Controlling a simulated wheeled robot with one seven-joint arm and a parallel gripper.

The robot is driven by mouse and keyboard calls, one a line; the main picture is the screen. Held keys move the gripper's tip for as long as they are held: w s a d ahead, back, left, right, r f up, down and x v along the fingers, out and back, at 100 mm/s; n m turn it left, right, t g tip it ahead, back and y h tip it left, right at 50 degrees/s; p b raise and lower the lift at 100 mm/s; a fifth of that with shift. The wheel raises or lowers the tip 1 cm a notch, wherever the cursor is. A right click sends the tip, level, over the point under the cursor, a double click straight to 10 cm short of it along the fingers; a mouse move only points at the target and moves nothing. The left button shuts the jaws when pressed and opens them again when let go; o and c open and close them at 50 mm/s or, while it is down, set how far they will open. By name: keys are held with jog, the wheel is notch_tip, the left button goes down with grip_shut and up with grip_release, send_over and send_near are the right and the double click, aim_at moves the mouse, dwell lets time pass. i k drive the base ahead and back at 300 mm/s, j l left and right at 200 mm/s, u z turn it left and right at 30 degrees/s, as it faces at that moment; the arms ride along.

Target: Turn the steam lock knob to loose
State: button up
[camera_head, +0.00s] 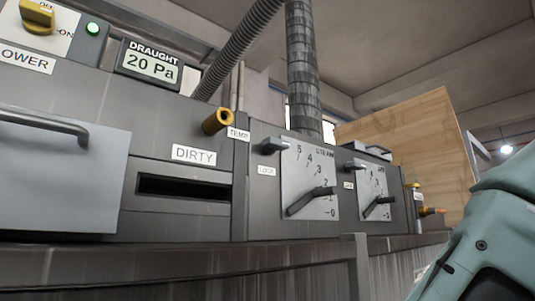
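I cannot read which lock setting the knob is at. A teal part of my arm fills the lower right, and my gripper is out of the picture.
A second dial plate (372,181) with its own lock knob (354,164) is to the right. A brass tube (217,121) sticks out at the left, above the DIRTY slot (184,187). A drawer handle (45,124) projects further left. A ledge (200,256) runs below.

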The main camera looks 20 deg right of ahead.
aim_at(270, 145)
jog(key=k+l, duration=0.45)
jog(key=l, duration=0.25)
jog(key=k+l, duration=0.25)
jog(key=l+z, duration=0.05)
jog(key=l, duration=0.05)
